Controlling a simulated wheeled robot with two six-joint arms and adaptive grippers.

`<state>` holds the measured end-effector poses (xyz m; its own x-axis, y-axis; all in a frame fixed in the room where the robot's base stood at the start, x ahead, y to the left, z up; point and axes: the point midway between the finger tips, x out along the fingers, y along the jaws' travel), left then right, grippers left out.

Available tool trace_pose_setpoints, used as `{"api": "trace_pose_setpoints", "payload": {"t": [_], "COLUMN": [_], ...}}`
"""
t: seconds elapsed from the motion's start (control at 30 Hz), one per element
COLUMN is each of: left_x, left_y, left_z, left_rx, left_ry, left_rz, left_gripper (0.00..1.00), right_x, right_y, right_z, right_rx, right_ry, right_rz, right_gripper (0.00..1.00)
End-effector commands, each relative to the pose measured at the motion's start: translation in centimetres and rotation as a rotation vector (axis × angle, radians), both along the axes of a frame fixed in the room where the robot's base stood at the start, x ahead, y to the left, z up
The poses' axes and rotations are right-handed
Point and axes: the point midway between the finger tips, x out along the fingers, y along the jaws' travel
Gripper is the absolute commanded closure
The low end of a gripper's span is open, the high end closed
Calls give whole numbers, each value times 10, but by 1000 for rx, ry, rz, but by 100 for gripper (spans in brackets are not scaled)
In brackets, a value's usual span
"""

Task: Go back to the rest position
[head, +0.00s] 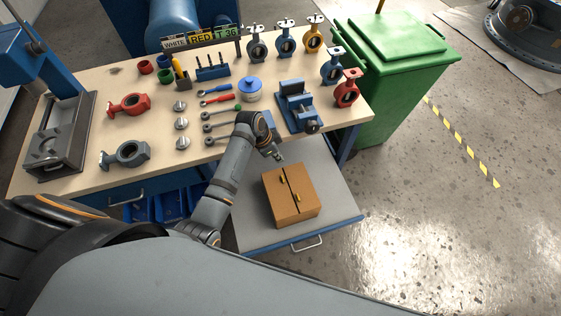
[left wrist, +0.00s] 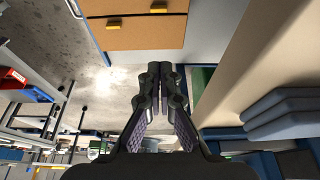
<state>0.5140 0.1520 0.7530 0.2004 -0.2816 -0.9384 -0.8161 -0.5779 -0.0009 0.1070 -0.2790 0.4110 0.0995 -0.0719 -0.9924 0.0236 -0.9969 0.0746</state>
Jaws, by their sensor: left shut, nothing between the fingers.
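My left gripper (head: 277,154) is at the end of the left arm, just off the front edge of the workbench, above the back of an open drawer (head: 245,225). It is close to the back of a small brown two-door box (head: 291,203) with yellow handles, without visible contact. In the left wrist view the fingers of the left gripper (left wrist: 160,75) are together with nothing between them. The brown box (left wrist: 135,30) shows there at the top. My right gripper is in neither view.
The workbench (head: 85,195) carries several butterfly valves, among them a red one (head: 128,104) and a grey one (head: 125,154). A blue vise (head: 297,108) stands near the gripper at the bench edge. A green bin (head: 395,50) is at right.

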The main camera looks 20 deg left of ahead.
Motion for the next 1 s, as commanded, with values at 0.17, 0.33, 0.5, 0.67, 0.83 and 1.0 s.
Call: {"api": "trace_pose_setpoints", "payload": {"t": [0.17,0.33,0.5,0.67,0.83,1.0], "left_x": [-2,-1,-7,-55,-109,-149], "left_y": [2,1,4,31,57,72], "left_z": [7,7,6,7,24,47], "left_rx": [0,0,5,53,96,113], "left_ry": [2,2,6,30,32,18], "left_rz": [1,1,21,225,474,656], "left_gripper": [100,100,100,100,100,100], "right_x": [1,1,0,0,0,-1], "right_y": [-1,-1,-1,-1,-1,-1], "right_z": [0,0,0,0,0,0], "right_rx": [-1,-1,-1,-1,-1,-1], "right_ry": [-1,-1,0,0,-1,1], "right_rz": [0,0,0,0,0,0], "right_gripper": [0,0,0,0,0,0]}}
